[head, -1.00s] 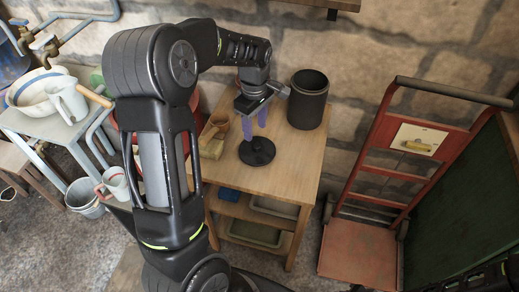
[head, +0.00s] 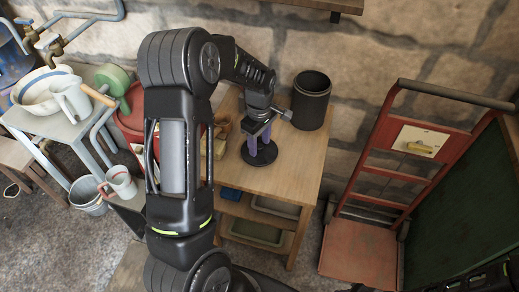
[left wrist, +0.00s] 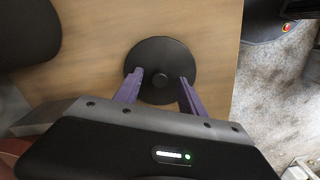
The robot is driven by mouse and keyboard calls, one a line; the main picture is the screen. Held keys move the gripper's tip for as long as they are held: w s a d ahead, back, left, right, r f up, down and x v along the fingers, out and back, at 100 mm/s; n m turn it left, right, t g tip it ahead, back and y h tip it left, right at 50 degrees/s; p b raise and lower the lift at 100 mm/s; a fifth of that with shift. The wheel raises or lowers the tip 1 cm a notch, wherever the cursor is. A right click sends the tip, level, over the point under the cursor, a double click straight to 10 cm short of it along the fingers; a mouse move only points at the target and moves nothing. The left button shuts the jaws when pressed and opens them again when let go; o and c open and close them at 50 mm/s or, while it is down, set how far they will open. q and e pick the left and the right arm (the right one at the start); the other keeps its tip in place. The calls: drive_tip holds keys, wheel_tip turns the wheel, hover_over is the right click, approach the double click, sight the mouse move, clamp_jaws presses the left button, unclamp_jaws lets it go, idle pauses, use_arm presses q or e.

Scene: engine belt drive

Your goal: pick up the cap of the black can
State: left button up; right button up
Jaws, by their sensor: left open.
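The black can (head: 311,99) stands upright and open-topped at the back right of the wooden table. Its cap, a flat round black lid (head: 262,158) with a small centre knob, lies on the table in front of the can. My left gripper (head: 259,146) is over the cap, pointing down, with its purple fingers apart. In the left wrist view the cap (left wrist: 163,54) shows with its knob between and slightly beyond the two fingertips (left wrist: 160,76). I cannot tell whether the fingers touch the cap. My right gripper is not in view.
The wooden table (head: 295,165) has bare room to the right of the cap. A wooden scoop and a tan block (head: 217,146) lie left of the cap. A red hand truck (head: 385,190) stands at right. A side table (head: 62,122) with a basin and jugs is at left.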

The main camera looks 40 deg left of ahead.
use_arm(q)
drive_tip(key=shift+f, duration=0.25)
idle(0.4)
clamp_jaws()
idle(0.4)
